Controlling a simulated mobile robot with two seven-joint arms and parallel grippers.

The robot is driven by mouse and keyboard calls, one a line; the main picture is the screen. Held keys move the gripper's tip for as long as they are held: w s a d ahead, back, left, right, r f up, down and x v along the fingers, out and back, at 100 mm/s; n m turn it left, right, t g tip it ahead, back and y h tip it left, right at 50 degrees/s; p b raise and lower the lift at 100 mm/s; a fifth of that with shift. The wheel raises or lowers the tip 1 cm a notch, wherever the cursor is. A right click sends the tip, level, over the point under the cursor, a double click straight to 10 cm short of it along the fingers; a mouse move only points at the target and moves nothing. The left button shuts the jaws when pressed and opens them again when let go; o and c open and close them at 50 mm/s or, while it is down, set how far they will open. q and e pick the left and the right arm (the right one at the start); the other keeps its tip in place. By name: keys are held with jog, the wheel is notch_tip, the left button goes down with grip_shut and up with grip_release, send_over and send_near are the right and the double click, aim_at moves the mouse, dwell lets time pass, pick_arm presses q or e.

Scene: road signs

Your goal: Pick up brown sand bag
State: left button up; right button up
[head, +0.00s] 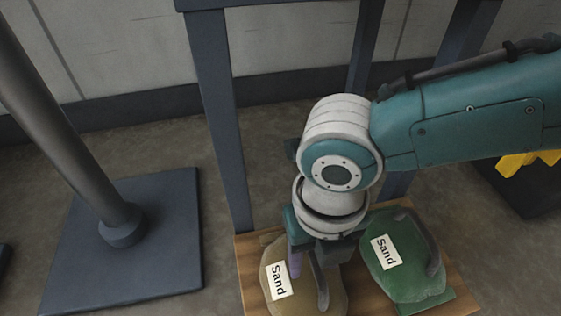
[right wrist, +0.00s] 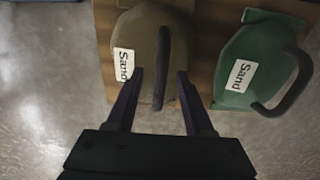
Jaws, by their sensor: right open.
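The brown sand bag (head: 300,291) lies on a wooden board in the head view, with a white "Sand" label and a dark handle strap. My right gripper (head: 308,268) is above it, its hand partly covering the bag's top. In the right wrist view the brown bag (right wrist: 146,40) is straight ahead. The open fingers of my right gripper (right wrist: 160,77) stand on either side of its dark handle (right wrist: 162,62), which is not clamped. I cannot tell whether the fingers touch the bag. My left gripper is not in view.
A green sand bag (head: 402,277) with a dark handle lies close on the right, also on the wooden board (head: 246,262). A dark upright post (head: 222,120) rises behind the board. A grey pole on a flat base (head: 160,270) stands at left.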

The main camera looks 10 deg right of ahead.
jog(key=shift+r, duration=0.1)
grip_shut()
dwell(1.2)
